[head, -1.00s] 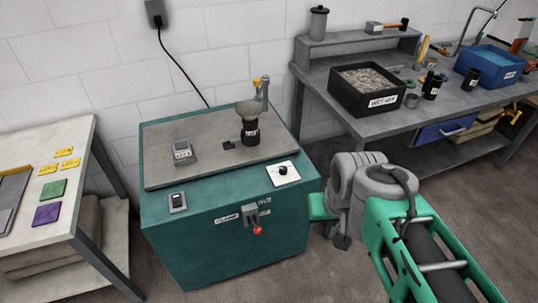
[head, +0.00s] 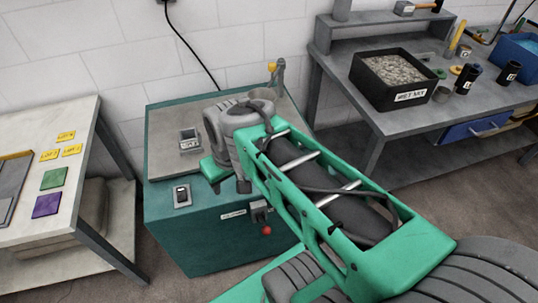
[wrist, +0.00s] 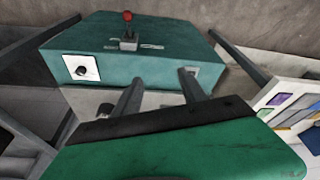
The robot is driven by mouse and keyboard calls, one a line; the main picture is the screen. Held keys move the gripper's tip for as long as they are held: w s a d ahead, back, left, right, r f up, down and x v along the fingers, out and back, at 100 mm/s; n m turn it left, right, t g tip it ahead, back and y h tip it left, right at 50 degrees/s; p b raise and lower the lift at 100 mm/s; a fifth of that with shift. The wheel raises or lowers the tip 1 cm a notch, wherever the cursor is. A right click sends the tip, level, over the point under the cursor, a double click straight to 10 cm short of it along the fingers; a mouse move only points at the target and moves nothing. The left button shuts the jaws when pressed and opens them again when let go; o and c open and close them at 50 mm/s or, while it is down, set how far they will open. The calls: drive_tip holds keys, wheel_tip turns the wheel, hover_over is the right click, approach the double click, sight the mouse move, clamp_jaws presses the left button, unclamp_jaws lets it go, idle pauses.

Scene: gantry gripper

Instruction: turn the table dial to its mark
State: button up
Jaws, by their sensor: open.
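The table dial (wrist: 82,68) is a black knob on a white square plate on the teal cabinet (head: 175,245). In the wrist view it is left of my gripper's fingers, apart from them. My arm hides it in the head view. The pointer and mark are too small to read. My gripper (wrist: 160,80) is open, with its two fingers spread and nothing seen between them.
A black switch (head: 182,196) and a grey meter (head: 188,140) are on the cabinet top. A red-knobbed lever (head: 266,230) sticks out of its front. A pale side table (head: 85,130) stands left. A workbench (head: 345,90) with a black gravel bin (head: 390,80) stands right.

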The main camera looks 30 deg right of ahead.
drive_tip(key=w+d+f+n+y+p, duration=0.1)
drive_tip(key=w+d+f, duration=0.2)
drive_tip(key=d, duration=0.5)
drive_tip(key=w+d+f+n, duration=0.2)
drive_tip(key=w+d+f, duration=0.1)
drive_tip(key=d, duration=0.5)
drive_tip(key=w+d+f+n+y+p, duration=0.1)
drive_tip(key=w+d+f, duration=0.25)
drive_tip(key=d, duration=0.45)
drive_tip(key=s+d+f+n, duration=0.2)
drive_tip(key=s+d+f, duration=0.1)
drive_tip(key=d+f, duration=0.4)
drive_tip(key=shift+t, duration=0.4)
drive_tip(key=p+x, duration=0.1)
drive_tip(key=x, duration=0.4)
drive_tip(key=shift+w+f, duration=0.2)
drive_tip(key=shift+f, duration=0.2)
drive_tip(key=shift+w+f, duration=0.1)
drive_tip(key=shift+f, duration=0.2)
clamp_jaws()
